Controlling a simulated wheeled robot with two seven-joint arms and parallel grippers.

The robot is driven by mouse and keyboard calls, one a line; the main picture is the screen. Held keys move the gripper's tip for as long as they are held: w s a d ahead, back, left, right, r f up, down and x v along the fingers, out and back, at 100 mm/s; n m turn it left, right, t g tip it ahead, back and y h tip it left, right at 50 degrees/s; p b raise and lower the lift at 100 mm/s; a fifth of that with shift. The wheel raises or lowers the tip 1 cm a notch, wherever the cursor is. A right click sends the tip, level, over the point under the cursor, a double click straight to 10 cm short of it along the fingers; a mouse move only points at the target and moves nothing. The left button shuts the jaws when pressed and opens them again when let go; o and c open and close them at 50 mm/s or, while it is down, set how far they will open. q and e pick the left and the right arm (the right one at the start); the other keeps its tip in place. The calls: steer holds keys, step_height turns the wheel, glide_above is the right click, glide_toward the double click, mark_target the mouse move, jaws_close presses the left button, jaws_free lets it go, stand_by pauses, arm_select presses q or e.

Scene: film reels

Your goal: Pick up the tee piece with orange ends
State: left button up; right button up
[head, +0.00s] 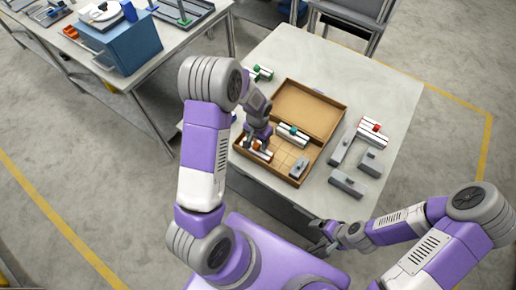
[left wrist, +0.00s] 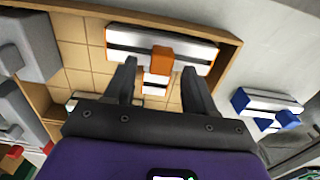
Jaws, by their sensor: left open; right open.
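The tee piece with orange ends (left wrist: 120,40) lies in a compartment of the brown box (head: 318,151), along its wall. It is a silver-white bar with a dark stripe and an orange block at its middle. In the head view the tee piece (head: 265,155) shows at the box's front left corner, partly hidden by my gripper. My left gripper (left wrist: 160,78) is open above it, its fingers on either side of the short stem, not visibly closed on it. It also shows in the head view (head: 256,143). My right gripper (head: 322,240) is low by the table's front edge, small in view.
Inside the box are a green-marked piece (head: 292,133) and a grey piece (head: 299,167). A green-ended piece (head: 262,73) and a blue-ended piece (left wrist: 268,105) lie outside it. Right of the box are a red-marked piece (head: 372,127) and several grey blocks (head: 347,183).

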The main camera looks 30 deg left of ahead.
arm_select(q)
jaws_close()
steer(key=shift+r, duration=0.1)
stand_by(0.5)
